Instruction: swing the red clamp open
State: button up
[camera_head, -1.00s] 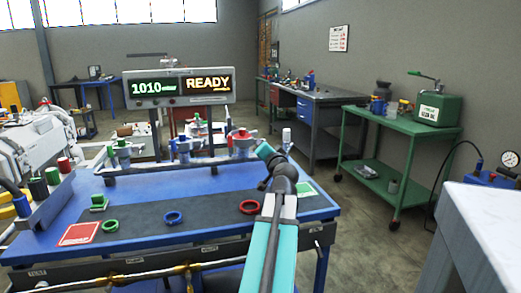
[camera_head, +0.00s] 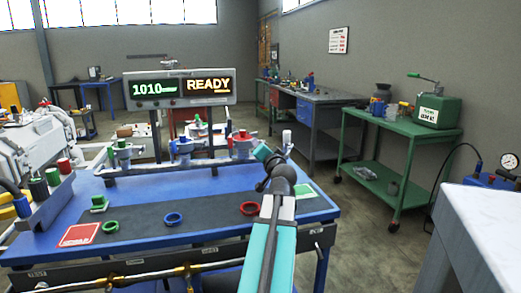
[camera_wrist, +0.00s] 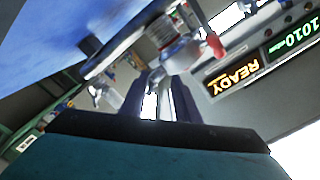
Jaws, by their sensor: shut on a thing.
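The red clamp (camera_head: 242,142) is the rightmost of three coloured clamps on the rail at the table's back edge. My arm's teal end reaches its right side in the head view, and the fingertips are hard to make out there. In the wrist view a metal fitting with a red-tipped arm (camera_wrist: 215,45) lies just beyond my gripper (camera_wrist: 160,85). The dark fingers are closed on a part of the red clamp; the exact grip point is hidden. How far the clamp is turned cannot be told.
The blue clamp (camera_head: 182,147) and green clamp (camera_head: 121,153) stand to the left. A display (camera_head: 180,87) reading READY rises behind. Red (camera_head: 249,208), blue (camera_head: 173,219) and green (camera_head: 110,227) rings lie on the dark mat. A green trolley (camera_head: 400,140) stands right, across open floor.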

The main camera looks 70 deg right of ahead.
jog(key=b+v, duration=1.2)
jog(key=v, duration=0.1)
jog(key=shift+s+a, duration=0.15)
jog(key=shift+a, duration=0.15)
dwell(1.0)
jog(key=shift+r, duration=0.1)
